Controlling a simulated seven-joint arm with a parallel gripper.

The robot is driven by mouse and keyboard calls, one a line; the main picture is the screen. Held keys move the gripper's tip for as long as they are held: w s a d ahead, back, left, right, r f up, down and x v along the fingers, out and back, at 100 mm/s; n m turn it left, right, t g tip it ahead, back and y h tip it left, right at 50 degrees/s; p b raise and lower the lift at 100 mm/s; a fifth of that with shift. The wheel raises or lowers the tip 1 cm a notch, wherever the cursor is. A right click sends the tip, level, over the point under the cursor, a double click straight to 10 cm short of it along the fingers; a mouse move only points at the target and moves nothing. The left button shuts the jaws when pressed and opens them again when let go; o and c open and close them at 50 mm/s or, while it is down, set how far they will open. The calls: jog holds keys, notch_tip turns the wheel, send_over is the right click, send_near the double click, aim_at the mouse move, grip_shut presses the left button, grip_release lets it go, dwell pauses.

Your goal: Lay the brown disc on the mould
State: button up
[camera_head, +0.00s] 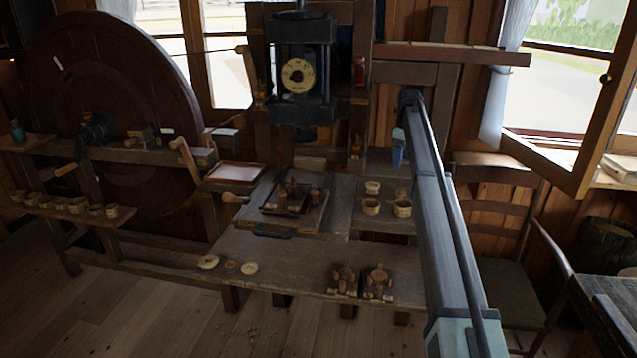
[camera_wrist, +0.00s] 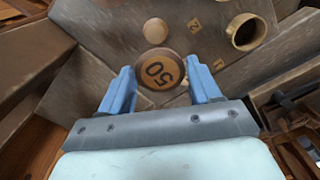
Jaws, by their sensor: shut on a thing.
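The brown disc (camera_wrist: 160,72), round and marked "50", sits between the two blue fingers of my gripper (camera_wrist: 161,88) in the wrist view. My gripper is shut on its edges. In the head view my gripper (camera_head: 398,150) is over the right part of the bench, above several small wooden cups; I cannot make out the disc clearly there. A dark plate with upright wooden pegs (camera_head: 290,196) lies on a board at the bench's middle. Two dark blocks with brown wooden pieces stand at the front right. I cannot tell for sure which is the mould.
A black press (camera_head: 300,75) stands behind. The bench's front middle is mostly clear.

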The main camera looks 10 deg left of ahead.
jog(key=s+a+r+n, duration=0.1)
jog(key=s+a, duration=0.1)
jog(key=a, duration=0.8)
jog(key=s+a+r+n, duration=0.1)
jog(key=s+a, duration=0.2)
jog(key=a, duration=0.7)
jog(key=n, duration=2.1)
send_near(290, 187)
jog(key=shift+f, duration=3.35)
jog(key=shift+f, duration=0.25)
jog(key=o, duration=1)
